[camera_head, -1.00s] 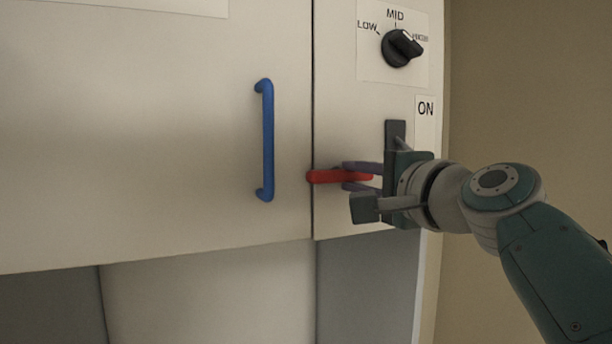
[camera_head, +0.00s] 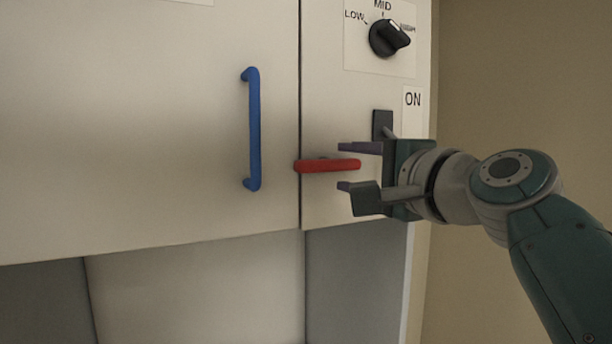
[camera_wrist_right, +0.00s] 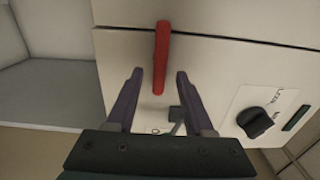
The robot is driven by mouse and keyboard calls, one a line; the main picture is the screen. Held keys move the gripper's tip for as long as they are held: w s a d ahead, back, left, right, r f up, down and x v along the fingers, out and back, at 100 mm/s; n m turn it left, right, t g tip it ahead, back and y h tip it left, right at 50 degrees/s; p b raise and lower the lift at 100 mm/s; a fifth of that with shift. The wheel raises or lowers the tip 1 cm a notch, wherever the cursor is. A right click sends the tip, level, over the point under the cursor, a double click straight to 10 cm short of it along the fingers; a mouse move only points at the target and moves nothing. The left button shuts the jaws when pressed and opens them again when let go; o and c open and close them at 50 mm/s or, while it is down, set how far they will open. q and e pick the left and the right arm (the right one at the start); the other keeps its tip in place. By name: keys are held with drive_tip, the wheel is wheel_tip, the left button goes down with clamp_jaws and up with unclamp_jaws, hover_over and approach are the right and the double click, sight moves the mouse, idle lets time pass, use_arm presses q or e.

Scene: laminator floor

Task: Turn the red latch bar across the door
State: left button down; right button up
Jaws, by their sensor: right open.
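The red latch bar (camera_head: 327,166) lies about level on the panel right of the door seam, its left end reaching the seam. The door (camera_head: 150,130) is the pale panel with the blue handle (camera_head: 253,130) and appears closed. My right gripper (camera_head: 345,167) is open, its fingers above and below the bar's right end and apart from it. In the right wrist view, the red bar (camera_wrist_right: 161,55) extends between the open fingertips (camera_wrist_right: 158,74). My left gripper is not in view.
A black knob (camera_head: 388,38) marked LOW and MID is above the gripper. A dark switch (camera_head: 382,124) beside an ON label sits just above and behind my right gripper. Free space lies below the bar.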

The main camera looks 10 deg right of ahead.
drive_tip(key=b+v, duration=0.2)
drive_tip(key=v, duration=0.6)
drive_tip(key=shift+b, duration=0.3)
